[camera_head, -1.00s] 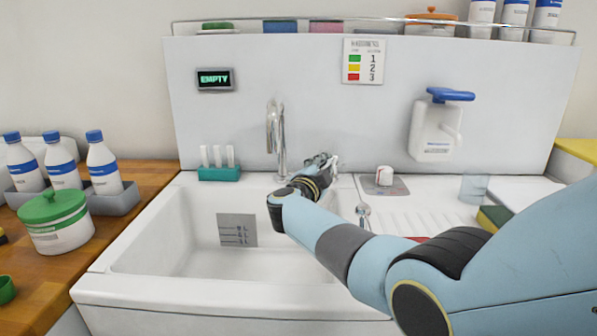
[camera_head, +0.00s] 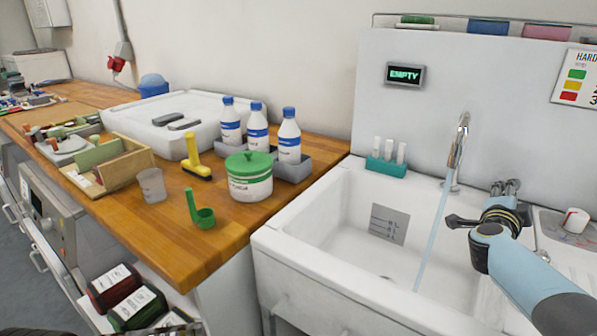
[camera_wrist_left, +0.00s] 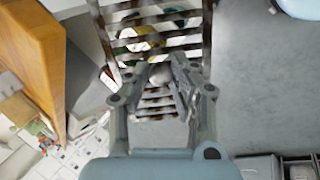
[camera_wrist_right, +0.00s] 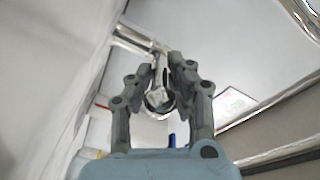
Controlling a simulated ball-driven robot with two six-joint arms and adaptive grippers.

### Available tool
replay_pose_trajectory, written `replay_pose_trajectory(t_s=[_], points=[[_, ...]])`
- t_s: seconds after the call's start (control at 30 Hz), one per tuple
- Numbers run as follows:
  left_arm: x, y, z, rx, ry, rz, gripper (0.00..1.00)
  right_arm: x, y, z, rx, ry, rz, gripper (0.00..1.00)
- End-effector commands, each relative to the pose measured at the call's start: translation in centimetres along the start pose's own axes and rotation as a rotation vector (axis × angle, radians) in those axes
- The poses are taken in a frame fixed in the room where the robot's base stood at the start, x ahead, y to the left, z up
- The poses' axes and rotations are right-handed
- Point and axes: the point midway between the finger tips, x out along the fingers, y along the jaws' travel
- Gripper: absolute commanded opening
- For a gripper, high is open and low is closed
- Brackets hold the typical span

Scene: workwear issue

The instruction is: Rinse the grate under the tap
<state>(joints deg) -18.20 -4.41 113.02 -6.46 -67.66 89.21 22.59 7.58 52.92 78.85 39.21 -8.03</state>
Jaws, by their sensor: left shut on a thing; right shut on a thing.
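The grate (camera_wrist_left: 150,42), a rack of dark, stained metal bars, fills the top of the left wrist view. My left gripper (camera_wrist_left: 160,88) is shut on the grate; it is outside the head view's clear part. The tap (camera_head: 458,150) stands behind the white sink (camera_head: 275,238), and a stream of water (camera_head: 432,240) runs from it into the basin. My right gripper (camera_head: 507,188) is beside the tap, to its right. In the right wrist view it (camera_wrist_right: 165,75) is shut on a shiny metal part, seemingly the tap's lever.
A wooden counter (camera_head: 225,232) left of the sink holds a green-lidded tub (camera_head: 249,180), several bottles, a green scoop (camera_head: 202,215) and a yellow brush (camera_head: 193,160). A teal rack (camera_head: 386,167) stands at the sink's back edge. A display (camera_head: 405,74) reads EMPTY.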

Motion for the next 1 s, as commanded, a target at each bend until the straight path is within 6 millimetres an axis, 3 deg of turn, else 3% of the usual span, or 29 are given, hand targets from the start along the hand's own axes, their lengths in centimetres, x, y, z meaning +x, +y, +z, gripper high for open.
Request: replay_pose_trajectory(t_s=[0.23, 0.27, 0.4, 0.77, 1.0], points=[[0.1, 0.0, 0.0, 0.000, 0.000, 0.001, 0.00, 0.0, 0.1, 0.1, 0.000, -0.002, -0.001, 0.00], [0.1, 0.0, 0.0, 0.000, 0.000, 0.001, 0.00, 0.0, 0.1, 0.2, 0.000, -0.002, -0.001, 0.21], [0.1, 0.0, 0.0, 0.000, 0.000, 0.001, 0.00, 0.0, 0.0, 0.1, 0.000, -0.002, -0.001, 0.39], [0.1, 0.0, 0.0, 0.000, 0.000, 0.001, 0.00, -0.5, 0.0, 0.1, 0.002, -0.001, -0.001, 0.40], [0.1, 0.0, 0.0, 0.000, 0.000, 0.001, 0.00, -4.7, 0.2, 0.2, 0.004, -0.003, 0.001, 0.40]])
